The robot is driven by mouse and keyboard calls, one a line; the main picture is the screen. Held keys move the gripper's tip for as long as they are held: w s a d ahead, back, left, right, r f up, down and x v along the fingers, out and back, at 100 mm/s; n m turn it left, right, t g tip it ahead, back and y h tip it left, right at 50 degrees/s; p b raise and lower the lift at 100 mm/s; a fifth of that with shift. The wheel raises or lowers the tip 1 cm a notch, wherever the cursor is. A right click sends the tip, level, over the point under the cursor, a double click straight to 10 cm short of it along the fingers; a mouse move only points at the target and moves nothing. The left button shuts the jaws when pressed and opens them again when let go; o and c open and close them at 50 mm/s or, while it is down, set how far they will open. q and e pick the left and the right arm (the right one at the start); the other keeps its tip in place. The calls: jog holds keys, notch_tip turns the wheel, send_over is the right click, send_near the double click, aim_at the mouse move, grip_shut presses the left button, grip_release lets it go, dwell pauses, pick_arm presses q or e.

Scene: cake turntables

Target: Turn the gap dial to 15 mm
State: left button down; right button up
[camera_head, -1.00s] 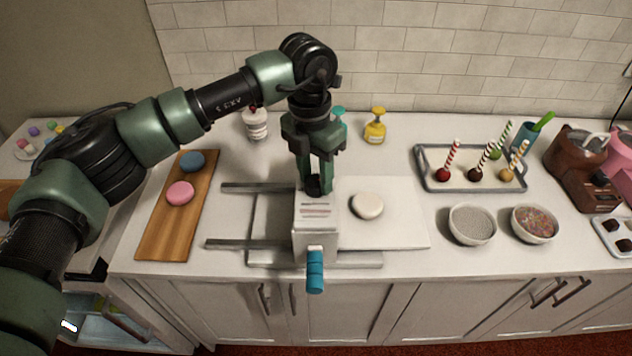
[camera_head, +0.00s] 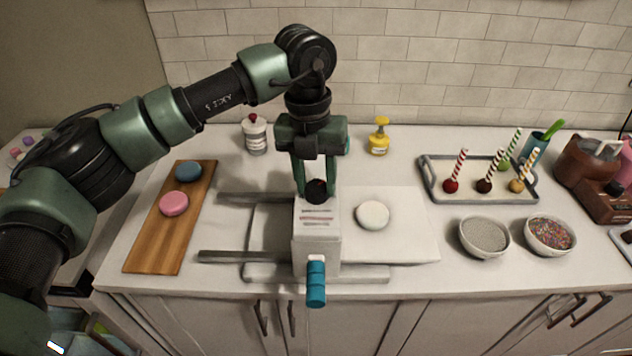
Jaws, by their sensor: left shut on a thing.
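The gap dial (camera_head: 317,190) is a dark round knob on top of the pale grey machine housing (camera_head: 318,232). My left gripper (camera_head: 316,186) points down from above, with its two green fingers shut on the dial, one at each side. The housing's top face carries printed lines that are too small to read, so I cannot tell the dial's setting. A blue crank handle (camera_head: 316,284) sticks out at the housing's front. My right gripper is not in view.
A white dough disc (camera_head: 373,215) lies on the pale sheet right of the housing. A wooden board (camera_head: 160,240) with a pink and a blue disc is at left. A grey tray (camera_head: 432,190) with cake pops and two bowls (camera_head: 484,238) stand at right. Bottles (camera_head: 379,140) stand behind.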

aim_at(312, 184)
pick_arm(q)
jog(key=shift+r, duration=0.1)
jog(key=c, duration=0.9)
grip_release()
jog(key=shift+r, duration=0.4)
jog(key=r, duration=0.2)
jog(key=r+b, duration=0.1)
jog(key=r, duration=0.1)
jog(key=r+b, duration=0.1)
jog(key=r, duration=0.2)
jog(key=shift+a, duration=0.25)
jog(key=shift+f, duration=0.1)
